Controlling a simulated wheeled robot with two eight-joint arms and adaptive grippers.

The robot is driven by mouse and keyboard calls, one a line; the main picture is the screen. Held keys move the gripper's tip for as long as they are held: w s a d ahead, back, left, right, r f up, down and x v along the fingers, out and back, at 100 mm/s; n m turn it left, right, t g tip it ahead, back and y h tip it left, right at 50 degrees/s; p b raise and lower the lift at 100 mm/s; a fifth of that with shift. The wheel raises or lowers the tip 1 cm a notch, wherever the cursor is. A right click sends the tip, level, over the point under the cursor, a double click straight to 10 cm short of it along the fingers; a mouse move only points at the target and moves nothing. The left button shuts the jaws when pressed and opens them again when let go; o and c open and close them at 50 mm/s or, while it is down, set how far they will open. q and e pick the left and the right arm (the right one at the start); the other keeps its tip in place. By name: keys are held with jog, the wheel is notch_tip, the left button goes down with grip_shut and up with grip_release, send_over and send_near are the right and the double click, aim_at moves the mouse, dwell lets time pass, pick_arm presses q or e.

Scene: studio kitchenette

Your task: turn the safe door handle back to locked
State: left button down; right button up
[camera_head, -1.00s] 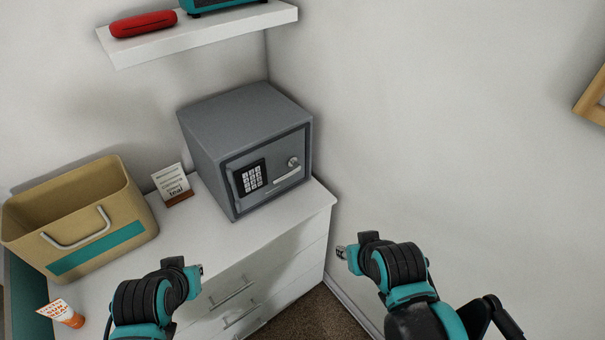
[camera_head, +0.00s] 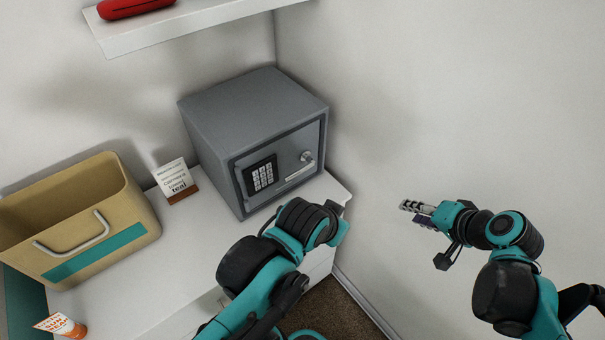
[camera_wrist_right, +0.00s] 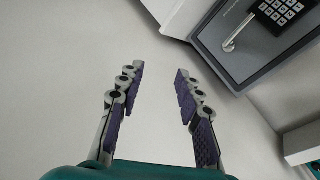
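The grey safe (camera_head: 235,115) stands on the white dresser, its door shut. The door carries a black keypad (camera_head: 263,176), a round knob (camera_head: 307,157) and, below the knob, a pale bar handle (camera_head: 300,173) lying along the door's width. My right gripper (camera_head: 408,207) is to the right of the safe, clear of it. In the right wrist view its two fingers (camera_wrist_right: 158,88) are apart with nothing between them, and the handle (camera_wrist_right: 238,34) shows at upper right. My left arm reaches in front of the safe's lower front; its fingers are hidden behind the wrist.
A tan bin (camera_head: 75,215) and a small card sign (camera_head: 175,180) stand left of the safe on the white dresser (camera_head: 130,300). A shelf (camera_head: 190,22) hangs above. The wall is close on the right.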

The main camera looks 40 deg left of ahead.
jog(key=w+a+f+g+y+b, duration=0.1)
jog(key=w+a+f+g+y, duration=0.15)
jog(key=a, duration=0.75)
jog(key=w+a+f+g+y, duration=0.1)
jog(key=a+f+y, duration=0.15)
jog(key=a, duration=0.65)
jog(key=n+g+y+b, duration=0.1)
jog(key=g+y, duration=0.2)
send_near(300, 173)
jog(key=x, duration=0.4)
jog(key=b+x, duration=0.2)
jog(key=x, duration=0.5)
grip_shut()
